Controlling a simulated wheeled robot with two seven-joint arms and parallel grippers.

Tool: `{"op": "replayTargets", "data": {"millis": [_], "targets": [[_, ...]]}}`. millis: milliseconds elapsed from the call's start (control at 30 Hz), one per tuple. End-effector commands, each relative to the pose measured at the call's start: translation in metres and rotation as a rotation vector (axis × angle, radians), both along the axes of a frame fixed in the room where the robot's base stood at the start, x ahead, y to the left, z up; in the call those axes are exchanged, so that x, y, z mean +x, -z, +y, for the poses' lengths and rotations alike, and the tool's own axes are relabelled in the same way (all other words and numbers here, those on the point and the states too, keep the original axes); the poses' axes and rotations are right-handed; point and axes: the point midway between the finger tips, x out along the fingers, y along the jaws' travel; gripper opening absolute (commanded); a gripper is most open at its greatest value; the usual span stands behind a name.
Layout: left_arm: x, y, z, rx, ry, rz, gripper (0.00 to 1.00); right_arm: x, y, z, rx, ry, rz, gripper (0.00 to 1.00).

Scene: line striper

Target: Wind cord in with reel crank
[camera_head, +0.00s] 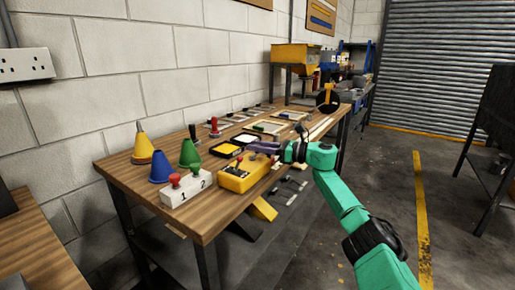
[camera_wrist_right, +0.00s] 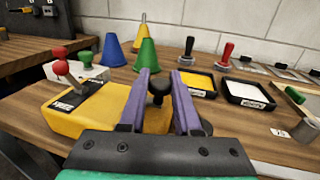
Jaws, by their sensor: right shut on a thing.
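A yellow box (camera_head: 245,174) lies near the front edge of the wooden bench. In the right wrist view the yellow box (camera_wrist_right: 98,115) has a red ball knob (camera_wrist_right: 59,53) on a lever at its left end and a black knob (camera_wrist_right: 160,86) near its right end. My right gripper (camera_head: 254,147) reaches in from the right. Its purple fingers (camera_wrist_right: 161,74) stand on both sides of the black knob and are shut on it. I cannot make out any cord. My left gripper is in neither view.
Blue, green and yellow cones (camera_head: 161,168) and a numbered white block with red and green knobs (camera_head: 187,188) stand left of the box. Stamp pads (camera_head: 225,149) and stamps lie behind. A black disc with a yellow part (camera_head: 327,99) is at the bench's far end.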

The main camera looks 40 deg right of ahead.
Motion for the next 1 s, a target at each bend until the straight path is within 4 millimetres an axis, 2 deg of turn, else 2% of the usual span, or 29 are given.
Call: {"op": "replayTargets", "data": {"millis": [200,233,300,700,867,1000], "targets": [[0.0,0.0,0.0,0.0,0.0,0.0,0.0,0.0,-0.001,0.0,0.001,0.001,-0.002,0.0],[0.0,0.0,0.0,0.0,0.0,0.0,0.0,0.0,-0.001,0.0,0.001,0.001,-0.002,0.35],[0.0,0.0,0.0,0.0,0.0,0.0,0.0,0.0,-0.001,0.0,0.001,0.001,-0.002,0.62],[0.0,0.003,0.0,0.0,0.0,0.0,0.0,-0.005,0.002,-0.003,0.0,0.002,0.0,0.62],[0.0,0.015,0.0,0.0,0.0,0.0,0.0,-0.029,0.006,-0.017,-0.003,0.003,0.004,0.62],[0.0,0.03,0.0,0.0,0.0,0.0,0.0,-0.06,0.009,-0.037,-0.004,0.005,0.006,0.62]]}}
